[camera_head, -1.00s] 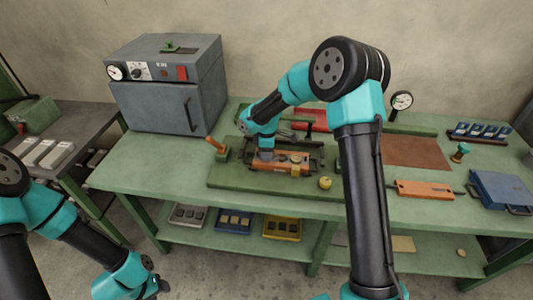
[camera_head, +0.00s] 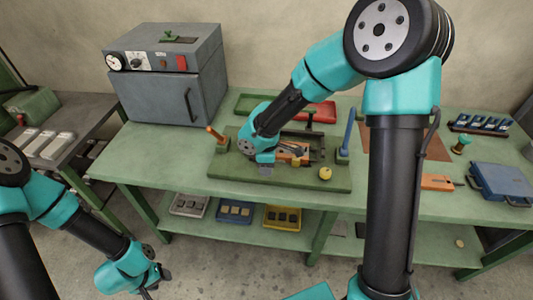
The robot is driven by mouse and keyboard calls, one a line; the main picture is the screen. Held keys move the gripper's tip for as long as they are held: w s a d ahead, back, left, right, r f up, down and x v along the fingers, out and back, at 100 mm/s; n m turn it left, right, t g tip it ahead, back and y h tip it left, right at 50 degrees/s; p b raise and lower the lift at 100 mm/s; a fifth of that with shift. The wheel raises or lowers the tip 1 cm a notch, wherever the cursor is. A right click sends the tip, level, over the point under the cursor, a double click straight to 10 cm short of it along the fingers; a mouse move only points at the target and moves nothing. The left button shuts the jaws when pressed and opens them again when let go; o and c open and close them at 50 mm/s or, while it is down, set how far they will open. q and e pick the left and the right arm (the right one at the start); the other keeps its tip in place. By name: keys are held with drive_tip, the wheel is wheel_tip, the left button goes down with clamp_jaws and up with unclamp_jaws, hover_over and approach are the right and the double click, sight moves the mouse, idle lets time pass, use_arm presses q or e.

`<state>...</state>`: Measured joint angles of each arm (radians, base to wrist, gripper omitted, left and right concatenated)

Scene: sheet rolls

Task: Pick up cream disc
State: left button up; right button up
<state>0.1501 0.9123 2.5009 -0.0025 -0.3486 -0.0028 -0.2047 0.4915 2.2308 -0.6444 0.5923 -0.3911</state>
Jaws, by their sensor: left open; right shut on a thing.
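A small pale, cream-coloured round piece (camera_head: 460,243) lies on the lower shelf at the right, well away from both grippers. My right gripper (camera_head: 266,168) is low over the front part of the dark green board (camera_head: 225,174), in front of an orange block (camera_head: 298,149). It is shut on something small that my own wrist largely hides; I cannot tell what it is. My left gripper (camera_head: 156,284) hangs at the lower left, in front of the bench and above the floor, open and apart from everything.
An orange-handled lever (camera_head: 216,137) and a blue post (camera_head: 348,132) flank the board. A grey oven (camera_head: 165,85) stands back left.

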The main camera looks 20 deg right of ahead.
drive_tip(key=shift+s+a, duration=0.2)
drive_tip(key=shift+s, duration=0.4)
drive_tip(key=shift+w, duration=0.1)
